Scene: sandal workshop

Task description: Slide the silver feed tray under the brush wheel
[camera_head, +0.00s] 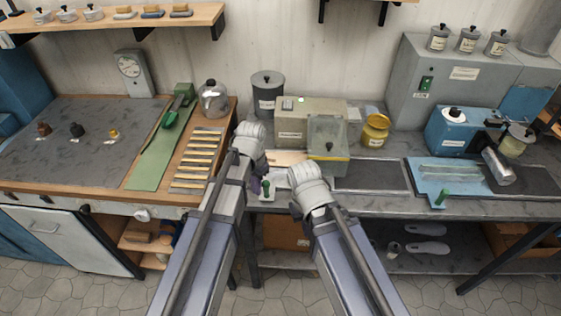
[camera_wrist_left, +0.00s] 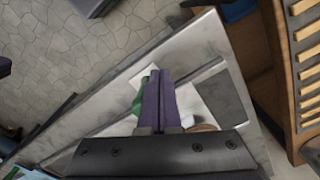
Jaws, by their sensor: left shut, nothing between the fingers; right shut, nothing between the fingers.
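A pale silver tray with a green upright knob (camera_head: 265,187) lies on the right bench, partly hidden by my arms. My left gripper (camera_head: 256,186) is just left of the knob, pointing down. In the left wrist view its purple fingers (camera_wrist_left: 158,103) are together and empty, and the green knob (camera_wrist_left: 139,101) shows beside them; I cannot tell if they touch. The beige machine (camera_head: 296,119) with a clear hood stands behind the tray. A pale brush-like wheel (camera_head: 514,141) is on the blue machine (camera_head: 457,130) at right. My right gripper is hidden behind its arm.
A blue tray (camera_head: 428,191) with another green knob lies before the blue machine. A dark canister (camera_head: 267,91) and a yellow jar (camera_head: 375,131) stand beside the beige machine. Wooden strips (camera_head: 205,153) lie on the left bench. A dark mat (camera_head: 372,175) is bare.

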